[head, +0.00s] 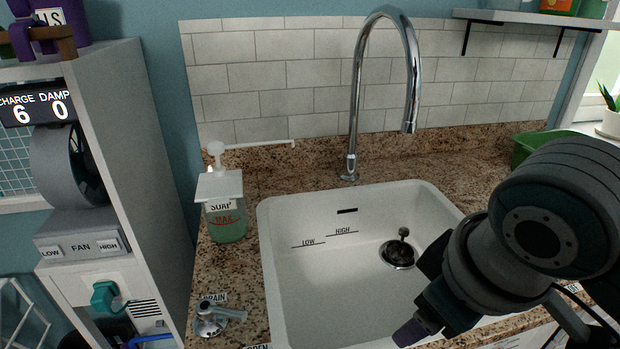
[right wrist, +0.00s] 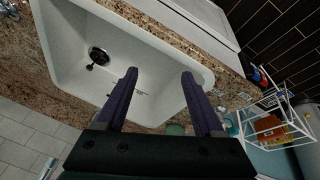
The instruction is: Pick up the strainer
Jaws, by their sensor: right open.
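The dark strainer (head: 401,252) with a short upright knob sits in the drain of the white sink (head: 330,270), toward the right of the basin. It also shows in the right wrist view (right wrist: 97,57), left of my fingers. My right gripper (head: 412,330) comes in from the right in the head view, above the front right part of the sink. In the right wrist view its two purple fingers (right wrist: 159,74) are spread apart over the sink with nothing between them. The gripper is apart from the strainer. My left gripper is not in view.
A chrome faucet (head: 357,110) arches behind the sink. A soap dispenser (head: 225,222) and a drain lever (head: 213,320) stand on the granite counter left of the sink. A green bin (head: 530,148) stands at the back right. The basin is otherwise clear.

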